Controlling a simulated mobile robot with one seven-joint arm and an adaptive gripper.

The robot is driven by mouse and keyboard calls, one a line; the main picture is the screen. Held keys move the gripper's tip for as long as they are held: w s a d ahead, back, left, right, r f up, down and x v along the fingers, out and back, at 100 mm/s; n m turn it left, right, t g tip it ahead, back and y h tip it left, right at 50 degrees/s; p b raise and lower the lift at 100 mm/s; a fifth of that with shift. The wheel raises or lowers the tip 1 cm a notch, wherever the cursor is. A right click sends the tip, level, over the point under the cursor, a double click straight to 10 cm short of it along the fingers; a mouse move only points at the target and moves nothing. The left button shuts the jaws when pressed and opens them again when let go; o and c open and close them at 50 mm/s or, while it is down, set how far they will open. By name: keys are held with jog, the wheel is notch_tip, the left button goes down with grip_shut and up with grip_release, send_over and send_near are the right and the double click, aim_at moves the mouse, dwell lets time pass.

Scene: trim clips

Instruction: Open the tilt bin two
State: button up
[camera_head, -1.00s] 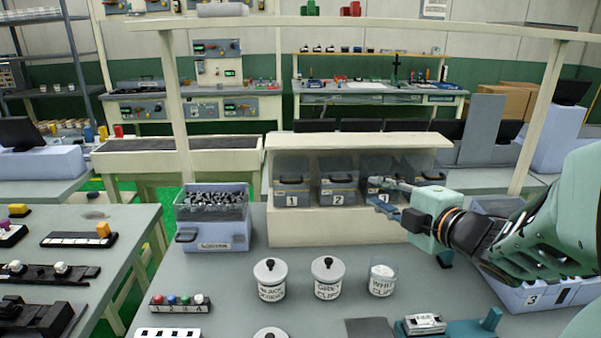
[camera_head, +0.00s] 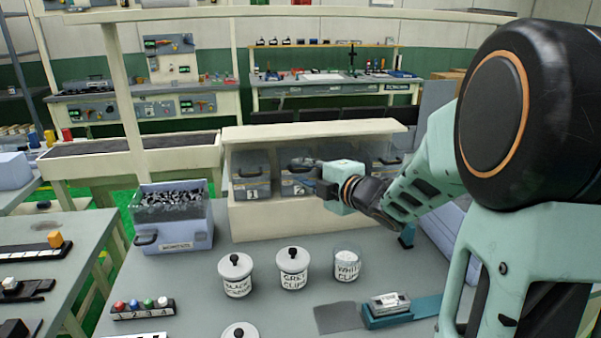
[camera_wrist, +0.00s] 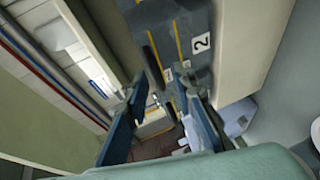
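Tilt bin two (camera_head: 291,184) sits in the cream cabinet (camera_head: 310,131), right of bin 1 (camera_head: 250,180). It is a grey-blue bin with a clear upper part, and it looks closed. My gripper (camera_head: 304,167) is in front of bin two and partly covers it. In the wrist view my gripper (camera_wrist: 162,86) has its fingers spread. The dark handle (camera_wrist: 153,62) of bin two lies just ahead of and between the fingertips. The "2" label (camera_wrist: 201,43) is beside it. I cannot tell whether the fingers touch the handle.
A blue bin of dark parts (camera_head: 175,225) stands left of the cabinet. Two lidded jars (camera_head: 236,275) (camera_head: 293,268) and an open clear jar (camera_head: 346,264) stand in front of it. My arm covers the right side. The bench just in front of the cabinet is clear.

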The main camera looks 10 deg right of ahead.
grip_shut()
